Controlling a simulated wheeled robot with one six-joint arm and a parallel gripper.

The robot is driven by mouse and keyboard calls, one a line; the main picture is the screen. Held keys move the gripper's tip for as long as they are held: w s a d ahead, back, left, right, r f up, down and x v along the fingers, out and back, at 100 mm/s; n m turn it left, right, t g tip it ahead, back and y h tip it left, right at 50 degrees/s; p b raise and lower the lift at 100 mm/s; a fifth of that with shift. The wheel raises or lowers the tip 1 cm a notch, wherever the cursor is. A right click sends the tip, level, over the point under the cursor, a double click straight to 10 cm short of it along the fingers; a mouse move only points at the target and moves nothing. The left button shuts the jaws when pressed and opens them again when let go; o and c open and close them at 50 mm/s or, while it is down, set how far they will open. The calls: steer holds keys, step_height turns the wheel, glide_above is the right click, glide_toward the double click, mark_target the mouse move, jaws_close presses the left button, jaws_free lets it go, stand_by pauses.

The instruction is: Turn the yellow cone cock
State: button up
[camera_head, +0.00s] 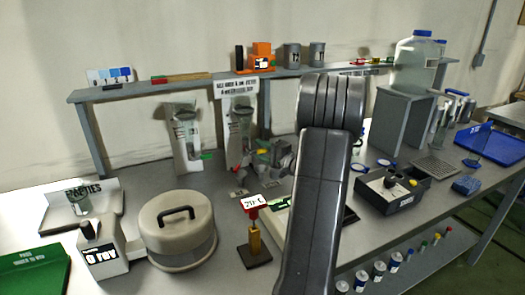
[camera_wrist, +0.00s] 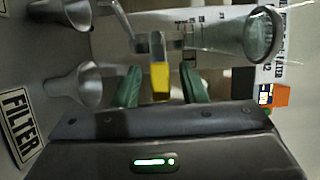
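The yellow cone cock (camera_wrist: 160,80) shows in the wrist view as a small yellow block below a grey metal fitting (camera_wrist: 157,45). My gripper (camera_wrist: 159,86) has two green fingers, one on each side of the yellow cock. A gap shows between the cock and each finger, so the gripper is open and not clamped on it. In the head view my dark arm stands in the middle and hides part of the bench. I cannot make out the yellow cock or my fingertips clearly there.
Metal funnels (camera_wrist: 75,87) are at the left of the wrist view, and a glass vessel (camera_wrist: 262,35) is at the upper right. In the head view, a round lidded pot (camera_head: 178,232) and a sign stand (camera_head: 254,248) occupy the front left. A shelf (camera_head: 200,84) runs behind.

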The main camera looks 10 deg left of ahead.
jaws_close()
